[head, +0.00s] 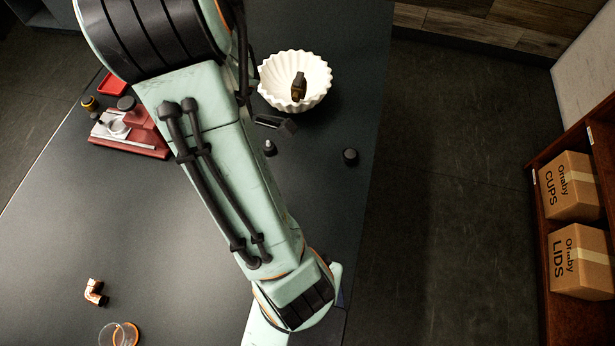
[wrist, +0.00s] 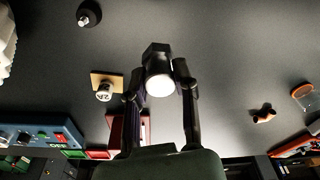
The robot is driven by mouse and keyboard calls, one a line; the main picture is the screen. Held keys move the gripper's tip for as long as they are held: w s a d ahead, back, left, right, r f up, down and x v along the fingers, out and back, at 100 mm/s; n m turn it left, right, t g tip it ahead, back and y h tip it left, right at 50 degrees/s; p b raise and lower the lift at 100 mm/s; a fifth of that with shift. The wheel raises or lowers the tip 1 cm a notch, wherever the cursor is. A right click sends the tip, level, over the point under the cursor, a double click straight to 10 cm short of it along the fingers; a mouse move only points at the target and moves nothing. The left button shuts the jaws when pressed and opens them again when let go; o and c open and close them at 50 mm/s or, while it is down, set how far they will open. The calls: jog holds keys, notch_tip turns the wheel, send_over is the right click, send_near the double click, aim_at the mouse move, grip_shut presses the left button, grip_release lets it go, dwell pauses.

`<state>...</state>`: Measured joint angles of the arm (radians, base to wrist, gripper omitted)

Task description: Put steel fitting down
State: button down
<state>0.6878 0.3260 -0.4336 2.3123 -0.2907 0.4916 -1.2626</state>
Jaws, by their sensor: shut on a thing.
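In the wrist view my gripper (wrist: 158,82) is shut on the steel fitting (wrist: 158,76), which sits between the two black fingers. The fitting has a dark angular upper part and a bright, pale round end facing the camera. Dark table top shows around it; I cannot tell how far above the table it is.
A white fluted bowl (head: 277,93) holds a dark brass part (head: 299,87). A small pale-tipped black part (head: 270,148) and a black knob (head: 350,157) stand near it. Table between is bare.

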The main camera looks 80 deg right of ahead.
jog(key=s+d+f+m, duration=0.1)
jog(key=s+d+m, duration=0.1)
jog(key=s, duration=0.4)
jog(key=s+d+f+m, duration=0.2)
jog(key=s+m, duration=0.1)
jog(key=s, duration=0.4)
jog(key=shift+h, duration=0.3)
notch_tip(320, 180, down, 7)
jog(key=shift+w+d+f, duration=0.1)
jog(key=shift+f, duration=0.05)
jog(key=shift+f, duration=0.15)
jog(key=c, duration=0.9)
grip_release()
jog(key=shift+o, duration=0.2)
notch_tip(320, 180, up, 12)
jog(key=s, duration=0.1)
jog(key=shift+s, duration=0.2)
